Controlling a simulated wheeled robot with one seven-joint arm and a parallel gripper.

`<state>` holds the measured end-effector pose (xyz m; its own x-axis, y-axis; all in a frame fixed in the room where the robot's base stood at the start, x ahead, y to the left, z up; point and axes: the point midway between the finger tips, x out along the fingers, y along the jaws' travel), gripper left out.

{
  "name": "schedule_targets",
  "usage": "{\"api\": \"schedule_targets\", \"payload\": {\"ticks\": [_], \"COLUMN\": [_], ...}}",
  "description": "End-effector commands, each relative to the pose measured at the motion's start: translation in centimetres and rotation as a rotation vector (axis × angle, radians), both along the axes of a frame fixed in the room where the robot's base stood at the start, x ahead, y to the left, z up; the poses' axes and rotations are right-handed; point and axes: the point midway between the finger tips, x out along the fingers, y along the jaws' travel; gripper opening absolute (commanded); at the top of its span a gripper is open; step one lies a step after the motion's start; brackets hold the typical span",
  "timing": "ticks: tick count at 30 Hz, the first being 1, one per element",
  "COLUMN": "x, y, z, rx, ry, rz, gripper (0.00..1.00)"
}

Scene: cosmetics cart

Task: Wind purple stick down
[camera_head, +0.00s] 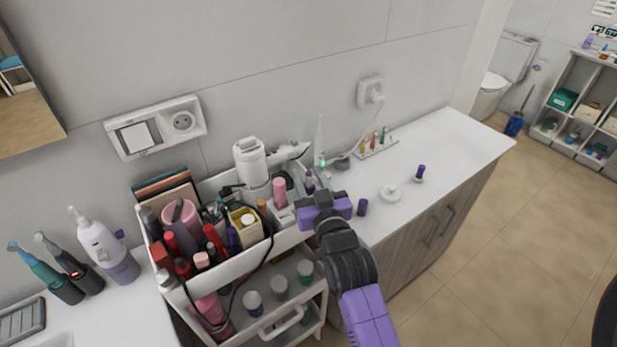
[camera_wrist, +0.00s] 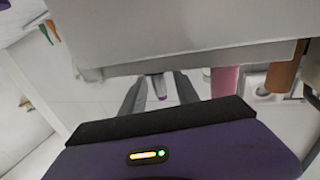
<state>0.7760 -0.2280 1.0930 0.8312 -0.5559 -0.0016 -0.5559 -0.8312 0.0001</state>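A small purple stick (camera_head: 420,172) stands on the white counter, with a pale lower end. A short dark purple cylinder (camera_head: 362,207) stands nearer the counter's front edge. Another slim purple-and-white item (camera_head: 310,181) is at the cart's right end. I cannot tell for certain which one the task names. My gripper (camera_wrist: 160,90) is open, its two grey fingers apart. In the wrist view a white and purple item (camera_wrist: 158,88) shows between the fingers; contact cannot be told. In the head view my gripper's purple body hides its fingertips.
The white cart (camera_head: 245,270) is crowded with bottles and tubes, including a pink bottle (camera_head: 280,191). A white round dish (camera_head: 391,193) and a small rack of colored sticks (camera_head: 375,145) are on the counter (camera_head: 455,150). The counter's right part is clear.

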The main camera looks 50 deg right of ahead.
Motion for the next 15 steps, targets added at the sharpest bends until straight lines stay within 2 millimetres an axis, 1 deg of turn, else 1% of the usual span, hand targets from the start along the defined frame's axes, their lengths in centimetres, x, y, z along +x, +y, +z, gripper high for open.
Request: {"api": "schedule_targets", "payload": {"ticks": [4, 7, 11, 15], "x": [-0.1, -0.7, -2.3, -4.3], "y": [0.2, 0.7, 1.7, 3.0], "z": [0.0, -0.1, -0.3, -0.3], "rx": [0.000, 0.002, 0.002, 0.001], "ry": [-0.001, -0.003, -0.002, 0.000], "rz": [0.001, 0.002, 0.004, 0.003], "gripper": [0.37, 0.37, 0.37, 0.37]}}
